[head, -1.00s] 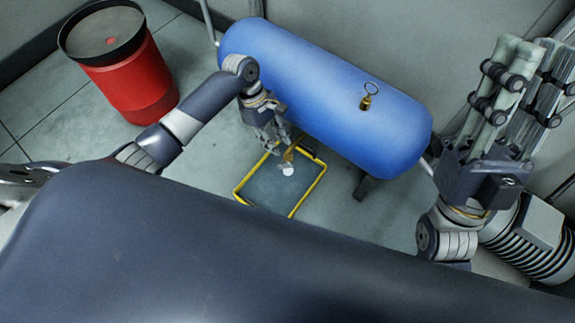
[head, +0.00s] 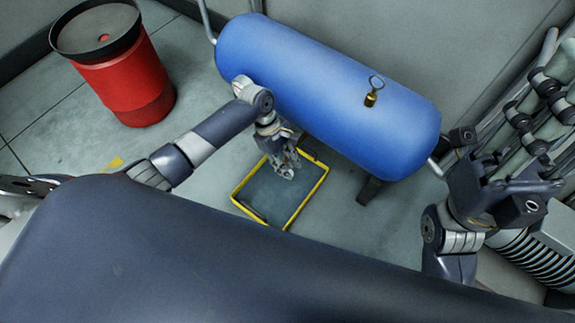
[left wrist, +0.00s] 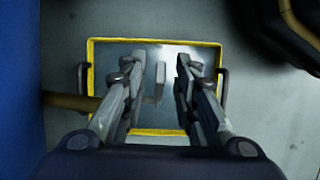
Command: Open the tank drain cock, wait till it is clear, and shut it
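The blue tank (head: 320,85) lies across the middle of the head view. The yellow-rimmed tray (head: 310,200) is on the floor below it. My left gripper (head: 286,170) is over the tray, fingers down, and hides the drain cock in the head view. In the left wrist view, a brass pipe (left wrist: 72,102) comes in from the left beside the tank. The cock's small grey lever (left wrist: 160,80) shows between the open fingers (left wrist: 160,65), apparently touching neither. Whether liquid runs is unclear.
A red drum (head: 122,85) with a dark top stands at the upper left. A brass fitting with a ring (head: 371,97) is on top of the tank. A ribbed machine (head: 535,255) is at lower right.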

